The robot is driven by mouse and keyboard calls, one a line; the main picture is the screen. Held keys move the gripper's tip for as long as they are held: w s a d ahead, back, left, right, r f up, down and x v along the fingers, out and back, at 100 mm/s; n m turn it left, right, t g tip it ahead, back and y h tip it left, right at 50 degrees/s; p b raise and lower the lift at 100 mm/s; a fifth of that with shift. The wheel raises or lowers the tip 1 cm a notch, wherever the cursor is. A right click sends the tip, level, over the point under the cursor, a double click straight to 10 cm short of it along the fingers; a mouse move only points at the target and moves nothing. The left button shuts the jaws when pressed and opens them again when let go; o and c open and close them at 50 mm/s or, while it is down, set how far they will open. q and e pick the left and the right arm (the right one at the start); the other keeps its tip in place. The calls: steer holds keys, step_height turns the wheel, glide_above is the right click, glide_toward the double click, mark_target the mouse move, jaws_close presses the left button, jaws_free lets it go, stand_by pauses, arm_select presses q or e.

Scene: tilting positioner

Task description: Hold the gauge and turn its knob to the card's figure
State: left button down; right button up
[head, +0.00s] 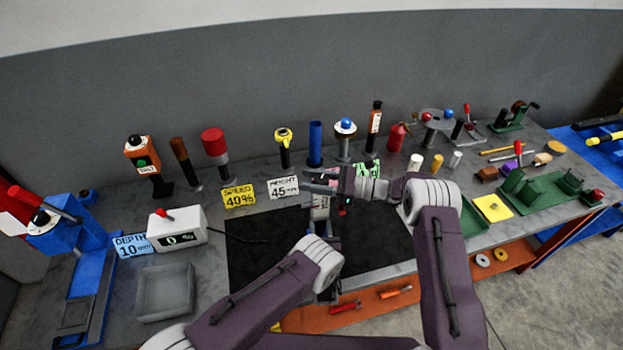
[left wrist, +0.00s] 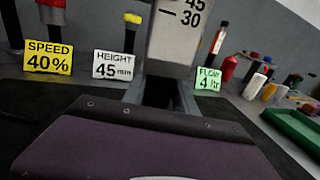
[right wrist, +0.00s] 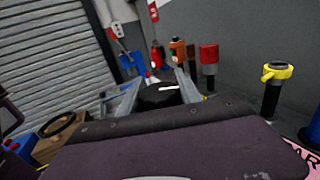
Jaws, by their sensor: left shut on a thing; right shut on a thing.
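The gauge (left wrist: 178,38) shows in the left wrist view as a pale upright body with the figures 45 and 30. My left gripper (left wrist: 160,92) is shut on its lower part, one finger on each side. In the right wrist view a dark round knob (right wrist: 156,97) with a white pointer lies between the fingers of my right gripper (right wrist: 155,92), which is shut on it. In the head view the gauge (head: 320,208) is partly hidden by my arms above the black mat. The white card (head: 283,188) reads HEIGHT 45 mm. The gauge's reading cannot be made out.
Other cards read SPEED 40% (head: 238,196), DEPTH 10 mm (head: 132,246) and FLOW 4 ltr (left wrist: 208,79). A white display box (head: 177,230) and a grey tray (head: 164,290) stand left of the black mat (head: 262,262). Several upright tools line the back. Green fixtures (head: 540,190) stand right.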

stand_by(0.3)
steer(key=o, duration=1.4)
steer(key=shift+c, duration=0.2)
steer(key=s+d, duration=0.1)
steer(key=d, duration=1.1)
steer(key=shift+s, duration=0.25)
arm_select(q)
steer(key=c, duration=0.9)
jaws_free()
